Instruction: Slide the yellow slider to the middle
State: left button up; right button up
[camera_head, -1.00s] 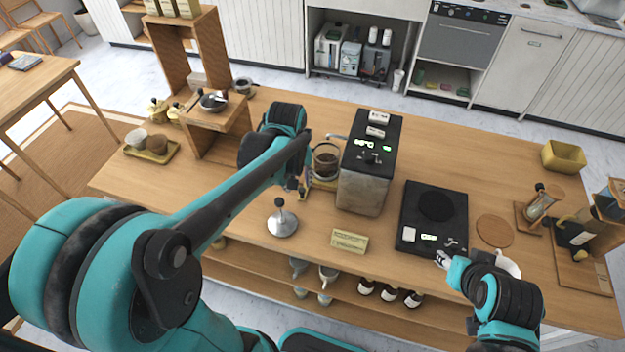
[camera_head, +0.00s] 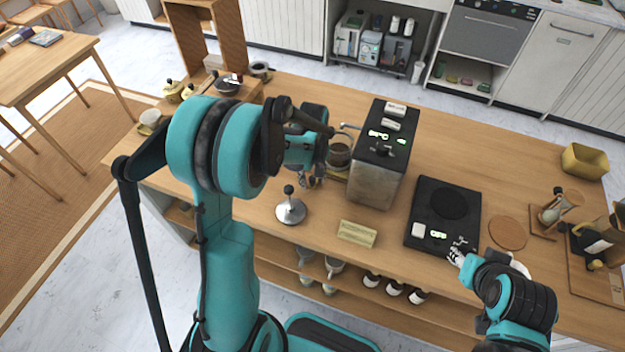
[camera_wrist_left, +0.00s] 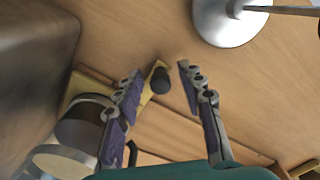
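In the left wrist view a small yellow piece with a black knob (camera_wrist_left: 161,80), which looks like the yellow slider, shows between the fingers. My left gripper (camera_wrist_left: 159,70) is open, with a finger on either side of the knob and a gap to each. In the head view my left gripper (camera_head: 308,181) is left of the black-topped machine (camera_head: 372,180), beside the glass jug (camera_head: 340,153); the slider cannot be made out there. My right gripper (camera_head: 457,254) is at the front edge of the black scale (camera_head: 422,213); its opening is too small to tell.
A metal tamper (camera_head: 291,211) stands in front of the left gripper; it also shows in the wrist view (camera_wrist_left: 222,22). A small yellowish sign (camera_head: 357,234) lies near the counter's front edge. A round coaster (camera_head: 508,233) lies right of the scale. The counter behind the scale is clear.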

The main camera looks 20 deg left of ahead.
pick_arm(q)
jog(key=shift+f, duration=0.1)
grip_shut()
jog(key=shift+a, duration=0.1)
jog(key=a, duration=1.2)
jog(key=s+a+b, duration=0.1)
jog(key=a, duration=0.4)
jog(key=shift+a, duration=0.4)
grip_release()
